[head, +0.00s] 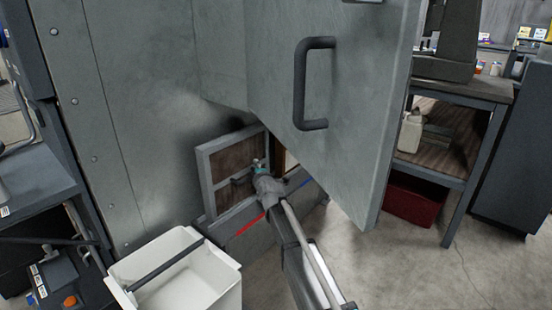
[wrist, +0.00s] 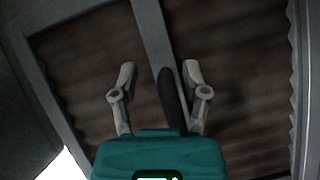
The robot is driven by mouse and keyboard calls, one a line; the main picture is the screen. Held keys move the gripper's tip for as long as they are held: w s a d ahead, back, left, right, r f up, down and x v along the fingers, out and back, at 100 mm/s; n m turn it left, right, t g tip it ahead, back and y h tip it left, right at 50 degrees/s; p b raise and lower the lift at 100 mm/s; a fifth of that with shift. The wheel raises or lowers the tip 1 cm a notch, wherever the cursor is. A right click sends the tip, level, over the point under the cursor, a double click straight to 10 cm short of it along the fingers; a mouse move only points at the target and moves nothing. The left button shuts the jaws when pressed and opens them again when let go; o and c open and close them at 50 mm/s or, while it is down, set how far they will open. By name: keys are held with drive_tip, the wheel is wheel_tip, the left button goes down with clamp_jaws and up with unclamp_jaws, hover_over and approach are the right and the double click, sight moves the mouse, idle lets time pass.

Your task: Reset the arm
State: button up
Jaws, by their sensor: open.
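My gripper (wrist: 158,78) is open in the wrist view, its two fingers apart. A dark bar handle (wrist: 169,98) stands between the fingers, nearer the right one; I cannot tell whether they touch. Behind it is a framed panel with brown pleated filter material (wrist: 90,62). In the head view my arm reaches down and away to this grey-framed filter panel (head: 204,165), which stands low by the booth. My gripper (head: 258,165) is small there and partly hidden by my own wrist.
A large grey door (head: 355,110) with a dark handle (head: 302,85) hangs open above and right of my arm. A white bin (head: 190,285) stands at front left. A bench (head: 470,88) with a red crate (head: 410,200) below is at right. Floor (head: 400,265) is clear at front right.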

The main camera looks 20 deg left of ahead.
drive_tip(key=shift+d, duration=0.1)
drive_tip(key=s+d+f+m+g+h+p, duration=0.1)
drive_tip(key=s+d+f+m+g+h, duration=0.15)
drive_tip(key=d, duration=0.75)
drive_tip(key=s+d+f+m+g+h+p, duration=0.1)
drive_tip(key=s+d+f+m+g, duration=0.2)
drive_tip(key=d, duration=0.7)
drive_tip(key=s+d+f+m+g+h+p, duration=0.1)
drive_tip(key=s+d+f+m+h, duration=0.25)
drive_tip(key=d, duration=0.65)
drive_tip(key=s+d+f+m+g+h+p, duration=0.25)
drive_tip(key=s+d+m+g, duration=0.45)
drive_tip(key=s+d+m, duration=1.1)
drive_tip(key=s+d+r+n+p, duration=0.1)
drive_tip(key=d+r+n+p, duration=0.1)
drive_tip(key=r+p, duration=1.6)
drive_tip(key=s+d+r+n+p, duration=0.2)
drive_tip(key=r+p, duration=1.7)
drive_tip(key=shift+d+r, duration=0.2)
drive_tip(key=shift+d, duration=0.05)
